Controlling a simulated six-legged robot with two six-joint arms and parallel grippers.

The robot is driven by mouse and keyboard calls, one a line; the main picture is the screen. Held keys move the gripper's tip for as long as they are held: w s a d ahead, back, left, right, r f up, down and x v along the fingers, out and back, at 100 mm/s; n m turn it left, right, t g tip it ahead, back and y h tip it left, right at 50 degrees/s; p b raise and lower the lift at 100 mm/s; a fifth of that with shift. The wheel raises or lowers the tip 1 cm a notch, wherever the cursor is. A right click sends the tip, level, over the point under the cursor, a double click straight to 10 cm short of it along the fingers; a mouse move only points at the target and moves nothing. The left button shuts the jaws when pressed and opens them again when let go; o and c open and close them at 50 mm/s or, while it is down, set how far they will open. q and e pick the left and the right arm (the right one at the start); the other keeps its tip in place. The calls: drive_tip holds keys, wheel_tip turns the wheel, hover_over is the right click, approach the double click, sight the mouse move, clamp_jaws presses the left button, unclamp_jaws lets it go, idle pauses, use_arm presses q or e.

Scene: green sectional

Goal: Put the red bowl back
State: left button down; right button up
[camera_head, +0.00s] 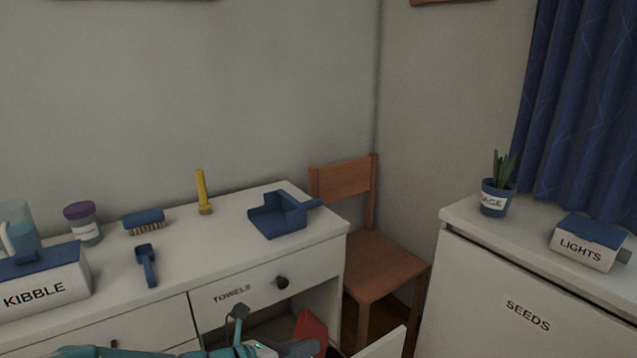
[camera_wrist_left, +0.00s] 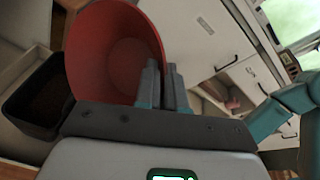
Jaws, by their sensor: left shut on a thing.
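The red bowl (camera_head: 311,328) shows in part at the bottom of the head view, in front of the white cabinet's open lower space. In the left wrist view, the bowl (camera_wrist_left: 115,50) is large and tilted, with its hollow inside facing the camera. My left gripper (camera_head: 290,347) is at the bowl's side; in the wrist view its fingers (camera_wrist_left: 163,85) are shut on the bowl's edge. The bowl's lower part is cut off in the head view. My right gripper is in neither view.
A white panel (camera_head: 385,345) stands out at lower right. A dark box (camera_wrist_left: 35,100) lies left of the bowl. A wooden chair (camera_head: 375,265) stands beside the cabinet. A blue dustpan (camera_head: 280,215) is on top.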

use_arm(q)
drive_tip(key=s+a+r+n+t+y, duration=0.1)
drive_tip(key=a+r+n+t+y, duration=0.2)
drive_tip(key=a, duration=0.5)
drive_tip(key=s+a+r+n+t+y, duration=0.1)
drive_tip(key=a+n+t+y, duration=0.3)
drive_tip(key=a, duration=0.5)
drive_tip(key=s+m+g+h+p, duration=0.6)
drive_tip(key=s+p, duration=0.1)
drive_tip(key=p, duration=0.9)
drive_tip(key=shift+d+r+g+h, duration=0.25)
drive_tip(key=shift+r+g+h, duration=0.05)
drive_tip(key=shift+r+h, duration=0.1)
drive_tip(key=shift+m, duration=0.3)
